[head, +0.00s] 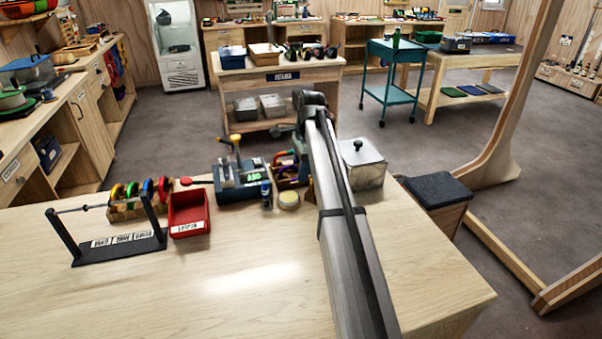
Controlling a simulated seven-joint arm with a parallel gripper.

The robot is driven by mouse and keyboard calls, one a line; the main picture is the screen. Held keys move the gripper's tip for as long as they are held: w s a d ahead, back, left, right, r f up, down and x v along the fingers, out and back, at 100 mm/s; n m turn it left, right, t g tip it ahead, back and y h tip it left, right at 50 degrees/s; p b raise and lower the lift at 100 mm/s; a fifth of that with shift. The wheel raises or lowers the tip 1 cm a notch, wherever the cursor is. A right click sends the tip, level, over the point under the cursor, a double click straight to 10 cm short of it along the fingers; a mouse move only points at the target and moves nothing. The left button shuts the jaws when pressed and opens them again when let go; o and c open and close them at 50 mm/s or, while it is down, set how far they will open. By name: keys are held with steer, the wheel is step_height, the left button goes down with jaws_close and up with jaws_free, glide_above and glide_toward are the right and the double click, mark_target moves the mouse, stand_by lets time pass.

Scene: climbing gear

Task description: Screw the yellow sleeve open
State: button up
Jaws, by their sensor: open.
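My arm reaches forward across the bench, and my gripper (299,148) is at its far end, over the back of the bench. It is small and partly hidden by the arm; its fingertips are hard to make out. Below and left of it are small coloured pieces, purple, red and green, in a brown holder (291,183). I cannot make out a yellow sleeve for certain. A small yellow part (235,138) tops an upright at the blue fixture (239,182) with a green display, left of my gripper. No contact can be seen.
On the bench (235,285) stand a red bin (188,214), a black rod stand (120,246), a round tin (288,200), a dark blue bottle (266,195) and a lidded metal box (362,165) right of my arm. The front of the bench is clear.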

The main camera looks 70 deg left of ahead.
steer(key=shift+d, duration=0.3)
steer(key=shift+r, duration=1.25)
steer(key=shift+r, duration=0.15)
steer(key=shift+a, duration=0.1)
steer(key=shift+a, duration=0.6)
steer(key=shift+f, duration=1.4)
